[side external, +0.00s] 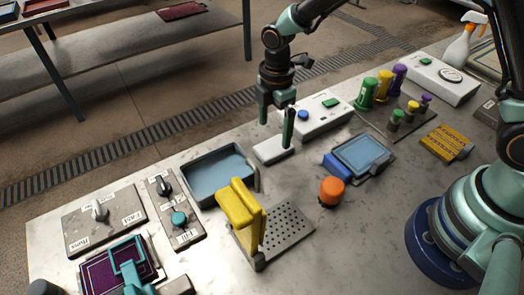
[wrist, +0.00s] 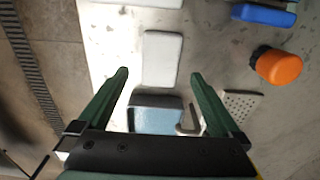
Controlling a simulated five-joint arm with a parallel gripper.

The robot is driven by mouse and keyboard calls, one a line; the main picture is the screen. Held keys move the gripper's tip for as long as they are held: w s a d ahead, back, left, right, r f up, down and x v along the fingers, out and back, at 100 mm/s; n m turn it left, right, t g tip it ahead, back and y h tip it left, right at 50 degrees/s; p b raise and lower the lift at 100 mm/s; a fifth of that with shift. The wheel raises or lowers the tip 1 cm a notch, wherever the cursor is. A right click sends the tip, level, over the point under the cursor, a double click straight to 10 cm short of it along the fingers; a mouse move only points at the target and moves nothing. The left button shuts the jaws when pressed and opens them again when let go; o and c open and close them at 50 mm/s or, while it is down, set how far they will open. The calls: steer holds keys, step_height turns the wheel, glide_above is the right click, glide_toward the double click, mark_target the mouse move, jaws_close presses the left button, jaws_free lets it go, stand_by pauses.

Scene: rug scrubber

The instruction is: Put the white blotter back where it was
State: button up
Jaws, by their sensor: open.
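The white blotter (side external: 268,152) is a pale rectangular block lying on the metal table, between the blue-grey tray and the white button box. It also shows in the wrist view (wrist: 162,57), lengthwise ahead of my fingers. My gripper (side external: 276,134) is over the blotter in the side view, pointing down, open and empty. In the wrist view the fingers (wrist: 160,74) stand wider apart than the blotter, one toward each side of it. I cannot tell exactly how high the tips are above the table.
The blue-grey tray (side external: 217,176) stands left of the blotter, and the white button box (side external: 317,118) stands behind right. A yellow-topped scrubber (side external: 240,212) stands by a perforated plate (side external: 285,232) in front. An orange knob (side external: 331,190) and a blue-framed pad (side external: 362,155) are to the right.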

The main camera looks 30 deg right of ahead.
mark_target(274, 146)
steer(key=s+d+r+m+t, duration=0.15)
steer(key=d+r+m, duration=0.25)
steer(key=r, duration=0.4)
steer(key=s+d+r+m+t, duration=0.15)
steer(key=d+r+m, duration=0.25)
steer(key=r, duration=0.4)
steer(key=s+d+r+m+t, duration=0.2)
steer(key=s+d+r+m, duration=0.1)
steer(key=s+d+m, duration=0.4)
steer(key=shift+s+m+t, duration=0.3)
steer(key=shift+s+m, duration=0.45)
steer(key=shift+m, duration=0.75)
steer(key=shift+r, duration=0.1)
